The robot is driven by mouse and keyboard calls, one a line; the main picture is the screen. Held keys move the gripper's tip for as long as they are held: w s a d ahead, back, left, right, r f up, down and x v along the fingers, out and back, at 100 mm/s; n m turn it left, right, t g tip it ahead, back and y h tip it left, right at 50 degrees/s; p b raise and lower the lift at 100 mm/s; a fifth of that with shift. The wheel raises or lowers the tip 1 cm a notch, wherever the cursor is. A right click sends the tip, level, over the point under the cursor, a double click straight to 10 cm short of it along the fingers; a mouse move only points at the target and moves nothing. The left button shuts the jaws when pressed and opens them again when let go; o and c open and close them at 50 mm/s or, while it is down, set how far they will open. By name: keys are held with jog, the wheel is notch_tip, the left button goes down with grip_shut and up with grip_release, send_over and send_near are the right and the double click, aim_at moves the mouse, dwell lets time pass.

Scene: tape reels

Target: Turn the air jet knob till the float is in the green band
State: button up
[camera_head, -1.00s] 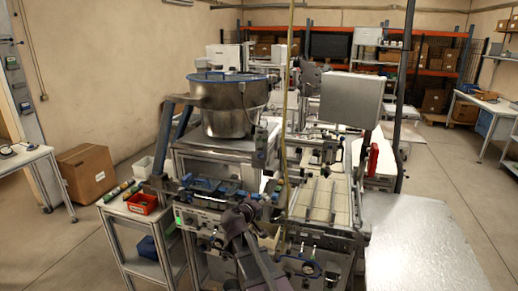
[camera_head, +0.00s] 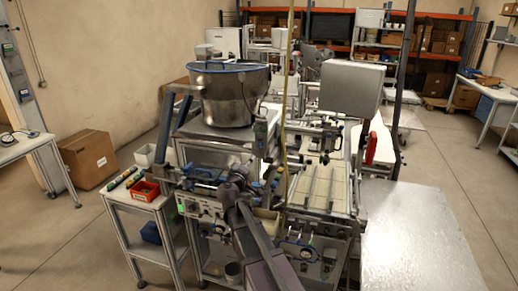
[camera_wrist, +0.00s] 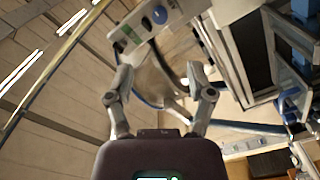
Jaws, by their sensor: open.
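A pale control panel (camera_head: 200,209) with small dark knobs and a green patch at its left end is on the front of the machine in the head view. I cannot tell which knob is the air jet knob, and I cannot make out the float or its green band. My gripper (camera_wrist: 160,95) is open and empty in the wrist view, its two fingers spread apart. In the head view my arm reaches up to the machine front, close to the panel's right side, and covers part of it.
A steel bowl feeder (camera_head: 228,98) with a blue rim stands above the panel. A red bin (camera_head: 146,191) sits on a side table at left. A yellow pole (camera_head: 286,100) rises right of the bowl. A grey table (camera_head: 420,240) stands at right.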

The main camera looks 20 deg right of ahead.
aim_at(260, 147)
jog(key=x, duration=1.3)
jog(key=shift+w+d, duration=0.2)
grip_shut()
